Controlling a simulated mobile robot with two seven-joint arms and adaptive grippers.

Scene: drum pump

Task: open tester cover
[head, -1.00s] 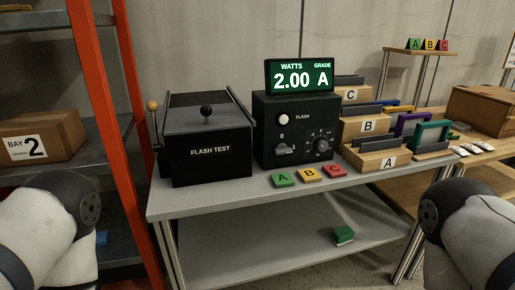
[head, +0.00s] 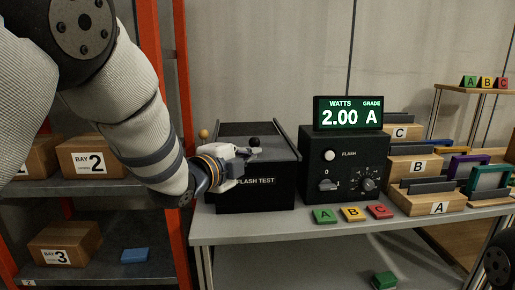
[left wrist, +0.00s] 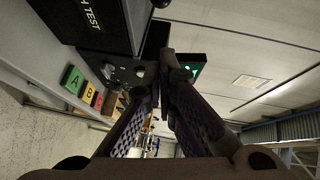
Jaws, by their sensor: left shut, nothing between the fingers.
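The flash tester (head: 255,199) is a black box on the grey bench, with "FLASH TEST" on its front. Its cover (head: 285,153) is down, with a round black knob (head: 254,142) near the front edge. My left gripper (head: 254,151) reaches in from the left over the cover's front edge, with its fingertips right by the knob. I cannot tell whether they touch it. In the left wrist view the fingers (left wrist: 168,80) are together and hold nothing; part of the tester (left wrist: 88,20) shows at upper left. My right gripper is not in view.
The meter unit (head: 335,165) stands right of the tester, its display reading 2.00 A. Green, yellow and red tiles (head: 352,214) lie before it. An orange-tipped lever (head: 204,134) is at the tester's left. An orange rack post (head: 172,200) stands close to my left arm.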

